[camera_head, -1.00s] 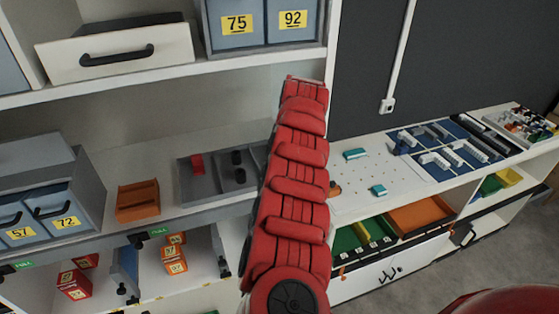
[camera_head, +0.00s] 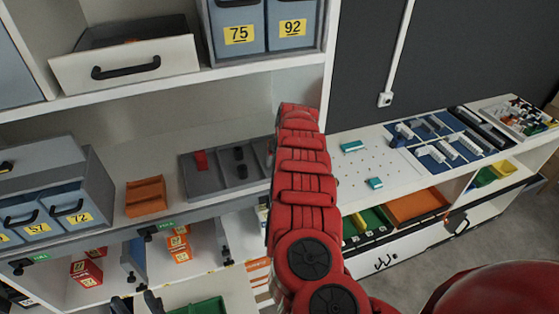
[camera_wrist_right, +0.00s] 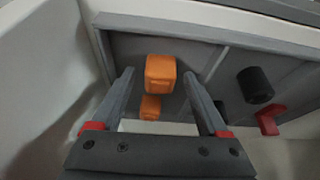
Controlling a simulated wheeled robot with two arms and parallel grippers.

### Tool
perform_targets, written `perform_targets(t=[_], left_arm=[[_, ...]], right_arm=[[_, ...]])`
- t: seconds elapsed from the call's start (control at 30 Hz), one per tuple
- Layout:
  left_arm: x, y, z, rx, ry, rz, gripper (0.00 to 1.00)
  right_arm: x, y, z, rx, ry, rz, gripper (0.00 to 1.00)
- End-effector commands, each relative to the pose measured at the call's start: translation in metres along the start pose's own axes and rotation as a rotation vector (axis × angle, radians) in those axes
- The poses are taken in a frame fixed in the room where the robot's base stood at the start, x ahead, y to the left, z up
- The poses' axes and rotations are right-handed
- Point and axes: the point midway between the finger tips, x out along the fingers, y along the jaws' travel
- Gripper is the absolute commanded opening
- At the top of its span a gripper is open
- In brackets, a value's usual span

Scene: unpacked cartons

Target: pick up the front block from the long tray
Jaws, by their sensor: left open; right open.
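The long grey tray (camera_head: 207,188) lies on the middle shelf in the head view, its right end hidden behind my red right arm. In the right wrist view the tray (camera_wrist_right: 200,32) holds two orange blocks in one compartment. The larger upper one, the front block (camera_wrist_right: 160,68), shows between the fingers of my open right gripper (camera_wrist_right: 158,76), with gaps on both sides. The other orange block (camera_wrist_right: 150,108) is below it in that view. The right gripper is hidden in the head view. My left gripper (camera_head: 138,304) shows its dark fingertips, apart and empty, at the bottom edge.
Black cylinders (camera_wrist_right: 256,84) and a red piece (camera_wrist_right: 270,119) lie in the tray's other compartments. An orange bin (camera_head: 146,197) and grey drawers (camera_head: 60,185) stand left of the tray. The shelf above and a white upright (camera_head: 328,70) bound the space.

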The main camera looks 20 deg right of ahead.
Motion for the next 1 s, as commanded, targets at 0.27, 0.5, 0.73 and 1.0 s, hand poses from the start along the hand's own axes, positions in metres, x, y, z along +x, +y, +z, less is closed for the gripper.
perform_targets(t=[0.27,0.5,0.73,1.0], left_arm=[[-0.0005,0.0000,0.0001,0.000,0.000,0.000,0.50],[-0.0005,0.0000,0.0001,0.000,0.000,0.000,0.50],[-0.0004,0.0000,0.0001,0.000,0.000,0.000,0.50],[-0.0023,0.0001,0.0004,0.000,0.000,0.000,0.50]], right_arm=[[-0.0001,0.0000,-0.0002,0.000,0.001,0.000,0.54],[-0.0003,0.0000,-0.0003,0.000,0.001,0.000,0.11],[-0.0003,0.0000,-0.0003,0.000,0.001,0.000,0.00],[-0.0027,0.0007,-0.0031,0.000,0.003,0.001,0.00]])
